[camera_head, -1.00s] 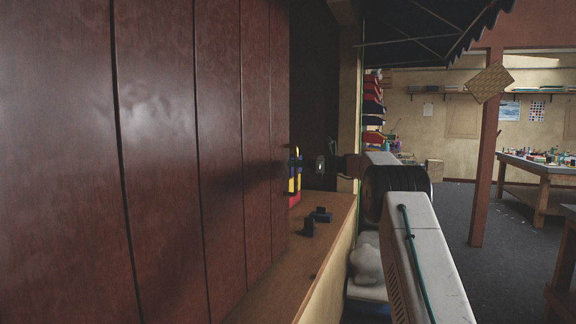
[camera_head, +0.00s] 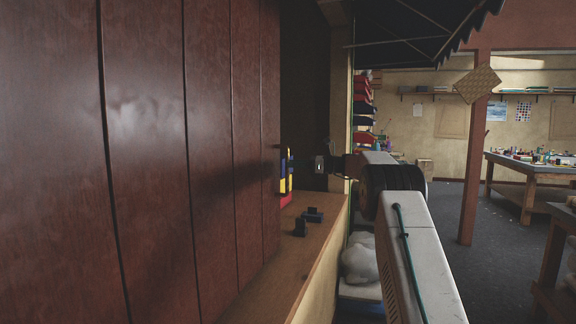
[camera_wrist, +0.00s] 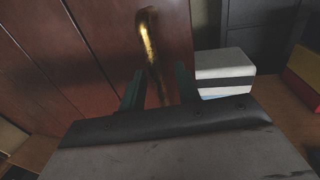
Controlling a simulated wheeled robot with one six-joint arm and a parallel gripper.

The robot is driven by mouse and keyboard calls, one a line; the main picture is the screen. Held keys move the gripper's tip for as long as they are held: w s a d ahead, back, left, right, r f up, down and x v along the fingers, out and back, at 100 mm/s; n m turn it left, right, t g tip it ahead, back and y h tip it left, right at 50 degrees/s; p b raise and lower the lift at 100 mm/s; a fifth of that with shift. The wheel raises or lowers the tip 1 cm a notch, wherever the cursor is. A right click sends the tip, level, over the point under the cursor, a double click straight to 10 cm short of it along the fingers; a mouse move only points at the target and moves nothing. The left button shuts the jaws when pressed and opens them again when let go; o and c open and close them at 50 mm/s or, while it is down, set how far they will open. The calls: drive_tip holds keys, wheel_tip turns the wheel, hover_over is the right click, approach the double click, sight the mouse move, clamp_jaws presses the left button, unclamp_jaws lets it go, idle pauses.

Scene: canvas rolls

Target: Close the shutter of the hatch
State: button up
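The shutter (camera_head: 150,160) is a row of reddish-brown vertical slats filling the left of the head view. To the right of its edge a dark part of the hatch opening (camera_head: 305,110) shows. In the wrist view the shutter (camera_wrist: 85,40) is on the left and bears a bent brass handle (camera_wrist: 150,45). My gripper (camera_wrist: 158,88) has its two dark green fingers apart, one on each side of the handle's lower part. Gaps show beside the handle; I cannot tell whether a finger touches it. In the head view my fingertips cannot be made out.
A wooden counter (camera_head: 315,245) runs below the shutter, with small dark blocks (camera_head: 312,215) and a yellow, blue and red object (camera_head: 286,180) on it. A white-and-dark box (camera_wrist: 225,72) stands right of the handle. A post (camera_head: 474,170) and a worktable (camera_head: 535,170) stand right.

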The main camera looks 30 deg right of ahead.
drive_tip(key=v, duration=0.5)
drive_tip(key=shift+s+d, duration=0.1)
drive_tip(key=shift+d, duration=0.05)
idle(0.3)
